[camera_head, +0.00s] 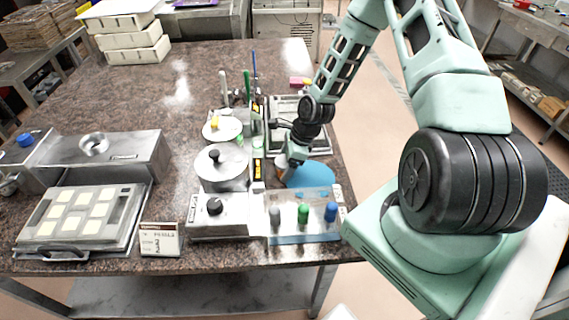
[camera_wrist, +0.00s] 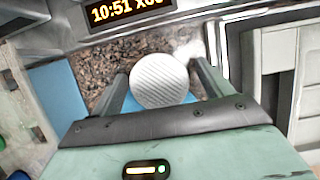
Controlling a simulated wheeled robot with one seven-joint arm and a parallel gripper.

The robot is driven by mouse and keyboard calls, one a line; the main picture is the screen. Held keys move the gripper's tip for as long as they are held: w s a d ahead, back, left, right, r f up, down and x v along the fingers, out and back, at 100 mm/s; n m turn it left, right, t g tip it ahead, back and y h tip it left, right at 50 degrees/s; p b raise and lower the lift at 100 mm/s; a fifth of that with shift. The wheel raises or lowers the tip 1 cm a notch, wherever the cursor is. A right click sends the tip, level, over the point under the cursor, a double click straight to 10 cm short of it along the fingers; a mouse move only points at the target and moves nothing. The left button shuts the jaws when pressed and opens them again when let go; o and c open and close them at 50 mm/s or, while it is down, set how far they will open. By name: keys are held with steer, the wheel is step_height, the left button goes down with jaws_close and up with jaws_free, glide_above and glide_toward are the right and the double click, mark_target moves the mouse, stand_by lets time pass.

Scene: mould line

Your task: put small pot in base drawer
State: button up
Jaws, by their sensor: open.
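A small round pot with a white ribbed top (camera_wrist: 160,82) sits between the two fingers of my gripper (camera_wrist: 161,90) in the wrist view. The fingers stand apart on either side of it. Whether they touch it I cannot tell. I cannot make out a base drawer for certain in either view.
A large lidded metal pot (camera_head: 222,172) stands left of my gripper, behind a metal box with a black knob (camera_head: 214,206). A clear rack with coloured-top vials (camera_head: 303,214) is in front. A display (camera_wrist: 125,10) tops the wrist view.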

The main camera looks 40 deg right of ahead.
steer(key=shift+f, duration=0.25)
steer(key=c, duration=1.2)
steer(key=shift+r, duration=0.1)
steer(key=shift+c, duration=0.2)
